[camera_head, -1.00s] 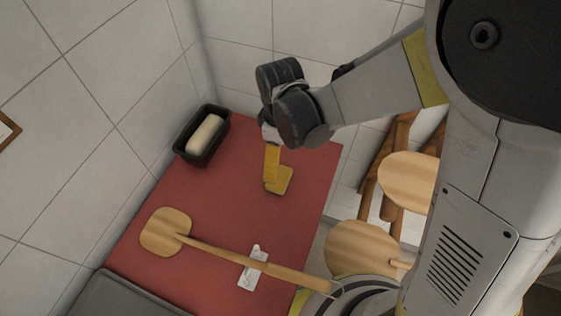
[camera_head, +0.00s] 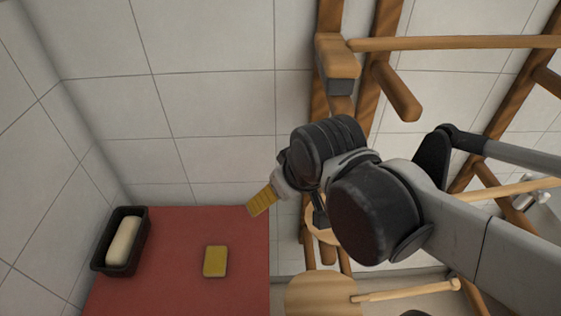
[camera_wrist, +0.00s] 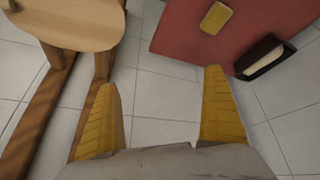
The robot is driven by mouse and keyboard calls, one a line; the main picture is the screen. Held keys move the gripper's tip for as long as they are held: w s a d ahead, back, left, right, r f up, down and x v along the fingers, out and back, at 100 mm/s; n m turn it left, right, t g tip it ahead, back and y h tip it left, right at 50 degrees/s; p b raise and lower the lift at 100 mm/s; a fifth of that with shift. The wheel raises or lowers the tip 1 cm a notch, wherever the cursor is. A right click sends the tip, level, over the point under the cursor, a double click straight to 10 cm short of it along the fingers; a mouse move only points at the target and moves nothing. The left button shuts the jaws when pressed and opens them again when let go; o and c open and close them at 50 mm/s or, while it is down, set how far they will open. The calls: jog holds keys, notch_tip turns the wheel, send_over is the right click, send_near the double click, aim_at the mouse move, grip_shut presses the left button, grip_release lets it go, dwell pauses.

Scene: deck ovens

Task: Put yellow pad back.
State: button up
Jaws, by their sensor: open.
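The yellow pad (camera_head: 215,261) lies flat on the red surface (camera_head: 180,222), right of the dark loaf tin. It also shows at the top of the wrist view (camera_wrist: 217,17). My gripper (camera_head: 262,201) is up and to the right of the pad, near the right edge of the red surface in the head view. In the wrist view my gripper (camera_wrist: 160,105) has its two yellow fingers spread wide with nothing between them. The pad is apart from the fingers.
A dark tin with a pale loaf (camera_head: 123,240) stands at the left of the red surface, by the tiled wall. A wooden rack (camera_head: 335,62) with round-bladed wooden peels (camera_head: 322,292) stands to the right, close to my arm.

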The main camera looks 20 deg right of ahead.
jog(key=shift+s+d+r+m+t+h, duration=0.15)
jog(key=shift+s+d+r+m+t, duration=0.15)
jog(key=shift+s+d+m, duration=0.35)
jog(key=shift+s+d+r+m+t+h, duration=0.15)
jog(key=shift+s+d+m+t, duration=0.3)
jog(key=shift+d+m, duration=0.3)
notch_tip(320, 180, down, 5)
jog(key=b, duration=0.4)
jog(key=shift+r+b, duration=0.2)
jog(key=shift+b, duration=0.1)
